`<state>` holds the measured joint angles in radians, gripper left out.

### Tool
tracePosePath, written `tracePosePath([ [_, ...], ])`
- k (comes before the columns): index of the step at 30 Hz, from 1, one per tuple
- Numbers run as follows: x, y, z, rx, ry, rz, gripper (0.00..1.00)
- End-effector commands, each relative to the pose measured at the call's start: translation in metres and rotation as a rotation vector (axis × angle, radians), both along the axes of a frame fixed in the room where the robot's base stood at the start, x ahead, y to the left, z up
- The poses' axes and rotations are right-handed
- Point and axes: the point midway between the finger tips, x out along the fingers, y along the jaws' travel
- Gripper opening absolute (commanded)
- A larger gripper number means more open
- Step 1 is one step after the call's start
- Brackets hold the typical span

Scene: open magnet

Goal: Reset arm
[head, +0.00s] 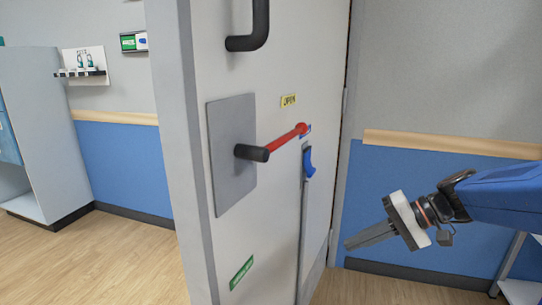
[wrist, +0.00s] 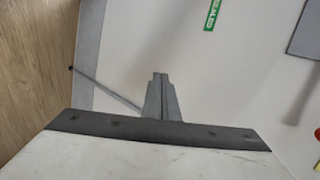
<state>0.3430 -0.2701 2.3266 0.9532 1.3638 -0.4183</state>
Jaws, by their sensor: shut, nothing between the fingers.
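My gripper (head: 372,236) is at the right of the head view, at the end of my blue arm. It points left toward the door and its fingers are together, with nothing between them. In the wrist view the closed fingers (wrist: 160,92) show at the middle, against the pale door face. The grey door (head: 270,60) fills the middle of the head view. It stands ajar, with room visible past its left edge. A red lever with a black end (head: 253,153) sticks out from a grey plate on the door. The gripper is to the right of and below the lever, apart from it.
A black pull handle (head: 260,25) is high on the door. A blue catch (head: 309,163) tops a vertical bar right of the lever. A blue and grey wall (head: 430,155) stands behind my arm. A pale cabinet (head: 40,140) is at far left, with open wooden floor before it.

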Motion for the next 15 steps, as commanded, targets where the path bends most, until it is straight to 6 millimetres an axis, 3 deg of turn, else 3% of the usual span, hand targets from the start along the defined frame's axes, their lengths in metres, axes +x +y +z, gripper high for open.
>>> tracePosePath([
  [6,-0.065,0.001,-0.032,-0.287,0.004,0.058,0.0],
  [15,-0.126,-0.035,-0.061,-0.668,-0.098,0.082,0.0],
])
